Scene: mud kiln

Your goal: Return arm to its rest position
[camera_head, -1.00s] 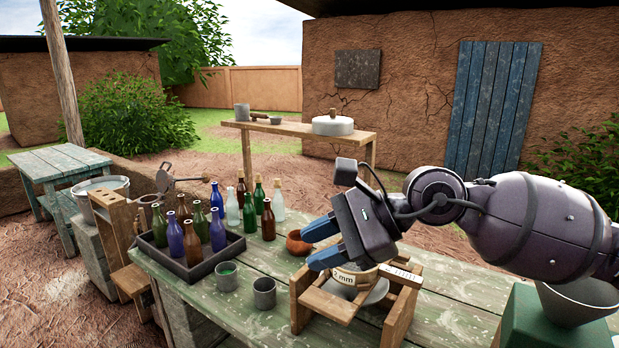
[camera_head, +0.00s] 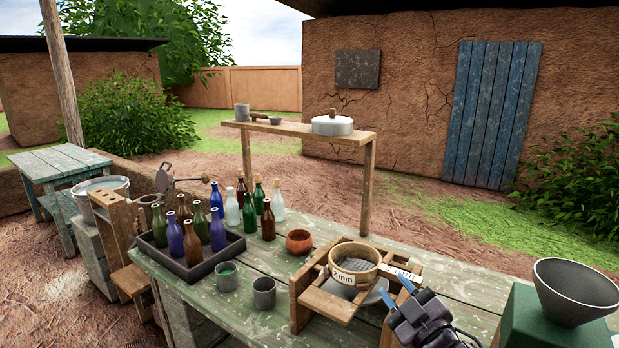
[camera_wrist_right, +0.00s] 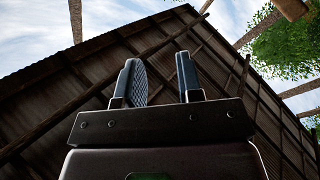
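My right gripper (camera_head: 400,293) is low in the head view, in front of the right end of the wooden sieve stand. Its two blue-tipped fingers point up and stand apart. In the right wrist view the fingers (camera_wrist_right: 160,82) are apart with nothing between them, against a corrugated roof and sky. A round sieve (camera_head: 354,265) marked "2 mm" rests on the wooden stand (camera_head: 340,303), with a grey bowl partly hidden below it. My left gripper is not in view.
A dark tray (camera_head: 205,268) of several bottles, two grey cups (camera_head: 264,293) and a clay bowl (camera_head: 299,242) stand on the green table (camera_head: 465,278). More bottles stand behind the tray.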

